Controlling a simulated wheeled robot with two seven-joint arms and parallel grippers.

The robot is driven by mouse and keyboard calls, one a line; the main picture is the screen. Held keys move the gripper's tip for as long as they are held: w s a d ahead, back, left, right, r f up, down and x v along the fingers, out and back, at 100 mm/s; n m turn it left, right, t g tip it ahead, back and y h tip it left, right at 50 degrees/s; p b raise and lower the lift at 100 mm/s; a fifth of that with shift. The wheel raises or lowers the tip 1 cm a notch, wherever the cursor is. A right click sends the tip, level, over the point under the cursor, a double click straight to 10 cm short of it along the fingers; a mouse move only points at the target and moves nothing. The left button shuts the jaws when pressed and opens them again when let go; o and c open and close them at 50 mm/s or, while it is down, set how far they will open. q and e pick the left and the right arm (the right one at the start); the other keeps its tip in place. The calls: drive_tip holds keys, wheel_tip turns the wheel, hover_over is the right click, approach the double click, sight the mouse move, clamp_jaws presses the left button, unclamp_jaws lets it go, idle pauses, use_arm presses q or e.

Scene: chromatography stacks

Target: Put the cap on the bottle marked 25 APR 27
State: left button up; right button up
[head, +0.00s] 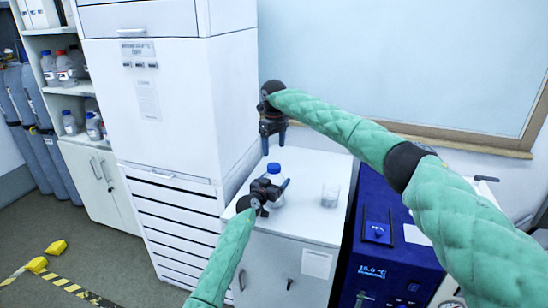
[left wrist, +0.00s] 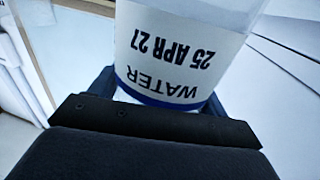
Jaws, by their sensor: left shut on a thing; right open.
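The bottle (head: 276,178) stands on the white cabinet top, and a blue cap (head: 273,168) shows at its top; I cannot tell whether the cap is seated. In the left wrist view the bottle's white label (left wrist: 180,50) reads WATER 25 APR 27 upside down, with a blue band along one edge. My left gripper (head: 272,188) is shut around the bottle's body; its dark fingers show on both sides in the left wrist view (left wrist: 160,95). My right gripper (head: 273,147) is open, pointing down just above the cap, apart from it.
A clear glass beaker (head: 330,194) stands right of the bottle on the cabinet top (head: 318,222). A tall white cabinet (head: 170,100) rises close on the left. A blue instrument (head: 385,245) stands to the right. Shelves with capped bottles (head: 66,68) are far left.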

drive_tip(key=shift+r, duration=1.75)
use_arm(q)
drive_tip(key=o, duration=1.9)
drive_tip(key=shift+s, duration=0.15)
drive_tip(key=shift+v, duration=3.8)
use_arm(e)
drive_tip(key=shift+f, duration=0.2)
use_arm(q)
drive_tip(key=shift+a, duration=0.1)
